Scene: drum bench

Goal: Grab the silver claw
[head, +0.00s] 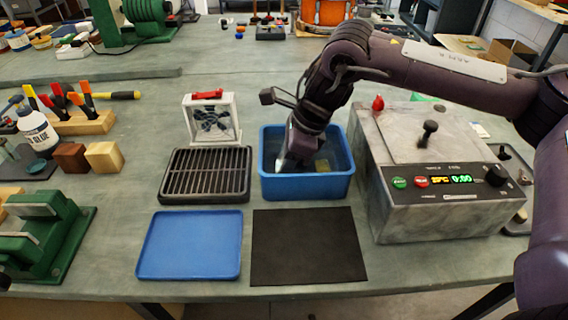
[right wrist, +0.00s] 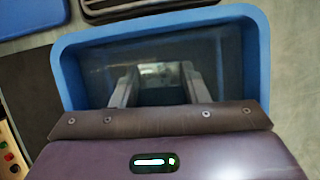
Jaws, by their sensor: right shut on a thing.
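My right gripper (head: 291,163) reaches down into the blue bin (head: 308,188), its fingers below the rim. In the right wrist view the two fingers (right wrist: 157,82) stand apart inside the bin (right wrist: 262,60), with a dark, partly silvery thing (right wrist: 157,70) between them. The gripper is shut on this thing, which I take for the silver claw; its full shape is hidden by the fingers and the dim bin. A small yellowish patch (head: 322,165) shows in the bin beside the gripper. My left gripper is not in view.
A black rack (head: 206,175) and a small fan (head: 212,119) stand left of the bin. A grey heated bath (head: 440,205) with a control panel stands close on the right. A blue tray (head: 190,245) and a black mat (head: 307,246) lie flat in front.

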